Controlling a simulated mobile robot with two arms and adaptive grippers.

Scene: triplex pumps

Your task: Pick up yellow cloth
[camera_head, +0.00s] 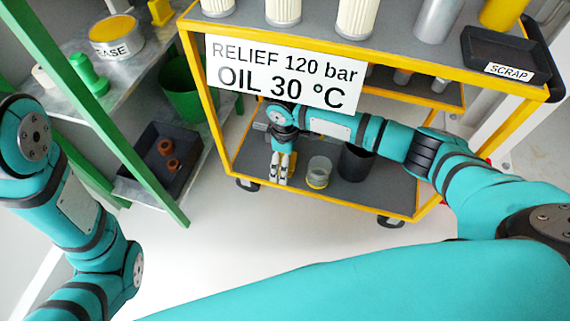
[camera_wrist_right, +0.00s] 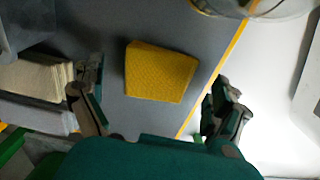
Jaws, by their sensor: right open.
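In the right wrist view, the yellow cloth (camera_wrist_right: 160,72) is a folded, textured square lying flat on the grey shelf (camera_wrist_right: 115,28) beside its yellow edge. My right gripper (camera_wrist_right: 156,102) is open, with one finger on each side of the cloth in the picture; the fingers look apart from it. In the head view, my right gripper (camera_head: 281,170) points down at the lower shelf of the yellow cart (camera_head: 247,172), near its front left. The cloth is mostly or wholly hidden there by the gripper. My left gripper is out of view.
A glass jar (camera_head: 318,172) and a dark container (camera_head: 355,163) stand right of my right gripper. The cart's upper shelf and sign (camera_head: 285,75) are above it. Pale stacked material (camera_wrist_right: 35,80) lies near the left finger in the wrist view. A green rack (camera_head: 110,130) stands left.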

